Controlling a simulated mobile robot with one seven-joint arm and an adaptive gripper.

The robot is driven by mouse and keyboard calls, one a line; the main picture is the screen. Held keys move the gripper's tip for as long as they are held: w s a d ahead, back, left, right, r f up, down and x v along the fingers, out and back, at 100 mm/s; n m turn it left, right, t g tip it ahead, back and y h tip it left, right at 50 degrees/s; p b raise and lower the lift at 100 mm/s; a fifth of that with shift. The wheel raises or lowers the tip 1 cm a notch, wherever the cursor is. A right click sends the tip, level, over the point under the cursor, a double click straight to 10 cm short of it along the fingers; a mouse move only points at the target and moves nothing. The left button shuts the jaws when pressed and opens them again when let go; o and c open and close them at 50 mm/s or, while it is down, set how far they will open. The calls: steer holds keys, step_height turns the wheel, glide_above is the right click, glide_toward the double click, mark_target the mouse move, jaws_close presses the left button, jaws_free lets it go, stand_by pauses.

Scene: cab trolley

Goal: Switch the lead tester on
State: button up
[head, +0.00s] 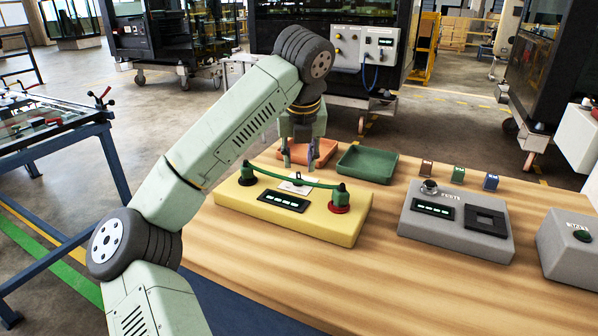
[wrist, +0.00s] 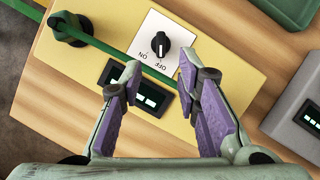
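The lead tester (head: 275,221) is a yellow box on the wooden bench; its yellow top (wrist: 205,35) fills much of the wrist view. Its black rotary knob (wrist: 160,44) sits on a white plate marked ON and OFF. The knob's white mark seems to point toward OFF. A green lead (wrist: 112,45) runs across the tester between two end posts, close by the plate. A small display (head: 283,201) on the tester shows green marks. My gripper (head: 299,163) is open and empty above the tester. In the wrist view its purple-padded fingers (wrist: 158,66) lie either side, just short of the knob.
An orange tray (head: 318,154) and a green tray (head: 367,164) stand behind the tester. A grey fuse tester (head: 455,228) with its own knob stands to the right, with small coloured blocks behind it. Another grey box (head: 572,248) is at the right edge. Bare bench lies in front.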

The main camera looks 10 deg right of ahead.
mark_target(299, 177)
steer(key=p+x, duration=0.1)
steer(key=x, duration=0.5)
steer(key=shift+w, duration=0.1)
jaws_close()
stand_by(0.4)
